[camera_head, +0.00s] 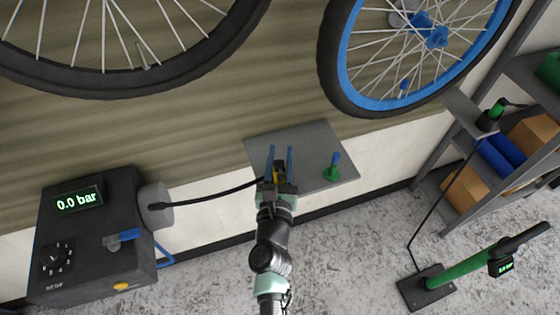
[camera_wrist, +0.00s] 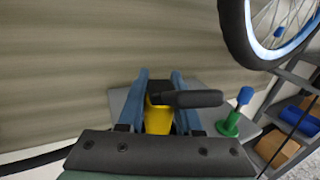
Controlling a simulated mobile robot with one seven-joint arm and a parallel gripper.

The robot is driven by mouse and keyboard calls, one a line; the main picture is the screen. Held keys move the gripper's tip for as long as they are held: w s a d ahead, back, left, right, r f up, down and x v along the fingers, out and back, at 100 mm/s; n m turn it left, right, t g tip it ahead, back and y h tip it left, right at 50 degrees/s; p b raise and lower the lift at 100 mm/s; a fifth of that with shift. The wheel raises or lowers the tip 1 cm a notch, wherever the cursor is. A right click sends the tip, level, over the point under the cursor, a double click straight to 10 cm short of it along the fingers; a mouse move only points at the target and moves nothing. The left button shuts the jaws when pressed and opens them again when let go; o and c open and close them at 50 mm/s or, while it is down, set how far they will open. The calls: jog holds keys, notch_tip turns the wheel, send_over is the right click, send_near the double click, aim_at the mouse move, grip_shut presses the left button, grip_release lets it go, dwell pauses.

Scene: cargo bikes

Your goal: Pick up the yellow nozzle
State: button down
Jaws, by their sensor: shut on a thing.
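The yellow nozzle (camera_head: 279,177) is between the blue fingers of my gripper (camera_head: 280,153), above the grey wall shelf. In the wrist view the yellow nozzle (camera_wrist: 158,119) shows between the fingers of my gripper (camera_wrist: 160,76), with a black cylindrical part pointing right across the right finger. My gripper is shut on the nozzle. A black hose (camera_head: 212,199) runs from the grey reel on the compressor box to the gripper. The lower part of the nozzle is hidden by the gripper body, and I cannot tell if it touches the shelf.
The grey shelf (camera_head: 318,140) carries a green nozzle with a blue top (camera_head: 333,168) to the right. The compressor box (camera_head: 92,240) reads 0.0 bar at left. A blue-rimmed wheel (camera_head: 345,75) hangs above. A green floor pump (camera_head: 460,268) and shelving stand at right.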

notch_tip(320, 180, up, 10)
jog(key=f+p, duration=0.1)
jog(key=p, duration=0.7)
jog(key=s+a+b, duration=0.1)
jog(key=s+b, duration=0.1)
jog(key=s, duration=1)
jog(key=shift+r, duration=0.45)
jog(key=shift+a+r, duration=0.1)
